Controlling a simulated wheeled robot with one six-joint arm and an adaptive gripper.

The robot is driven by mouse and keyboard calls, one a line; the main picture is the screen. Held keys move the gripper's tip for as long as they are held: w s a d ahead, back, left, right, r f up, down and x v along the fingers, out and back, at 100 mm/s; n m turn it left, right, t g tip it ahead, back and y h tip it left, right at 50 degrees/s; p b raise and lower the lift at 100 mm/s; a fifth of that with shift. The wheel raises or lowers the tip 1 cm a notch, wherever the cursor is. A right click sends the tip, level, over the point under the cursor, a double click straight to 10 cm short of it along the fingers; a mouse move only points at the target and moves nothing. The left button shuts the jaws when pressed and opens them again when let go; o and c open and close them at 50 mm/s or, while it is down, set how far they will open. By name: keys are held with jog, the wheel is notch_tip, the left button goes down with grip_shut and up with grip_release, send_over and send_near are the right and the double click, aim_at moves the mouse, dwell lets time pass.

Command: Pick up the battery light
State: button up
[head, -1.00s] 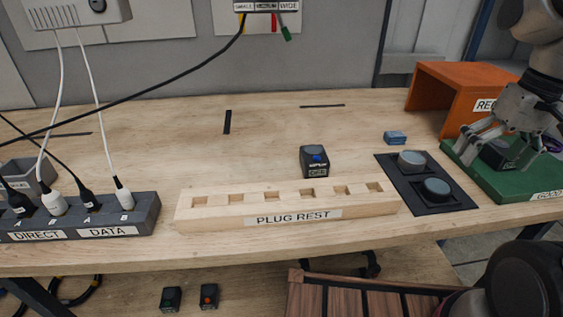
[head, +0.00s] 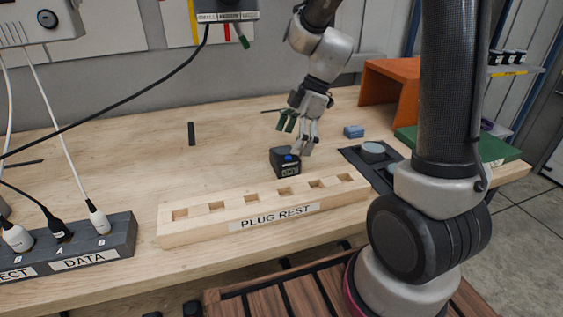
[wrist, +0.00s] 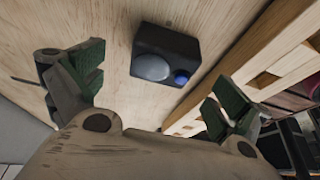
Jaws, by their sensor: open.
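The battery light (head: 285,162) is a small dark box with a grey dome and a blue button on top. It stands on the wooden table behind the plug rest, and it also shows in the wrist view (wrist: 166,54), between and beyond the fingers. My gripper (head: 297,137) is open and empty, close behind and above the box in the head view. Its green-padded fingers (wrist: 155,95) are spread wide in the wrist view, one on each side of the box and apart from it.
The wooden plug rest (head: 190,228) with empty slots lies in front of the box. A blue block (head: 354,131), a dark panel with a grey knob (head: 373,150), a green board (head: 498,150) and an orange stand (head: 385,85) are to the right. Power strip (head: 118,237) at left.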

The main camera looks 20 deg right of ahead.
aim_at(287, 153)
jog(key=x, duration=0.5)
jog(key=shift+s+a+f, duration=0.1)
jog(key=shift+s+f, duration=0.1)
jog(key=shift+f, duration=0.2)
jog(key=shift+c, duration=0.2)
jog(key=c, duration=1.4)
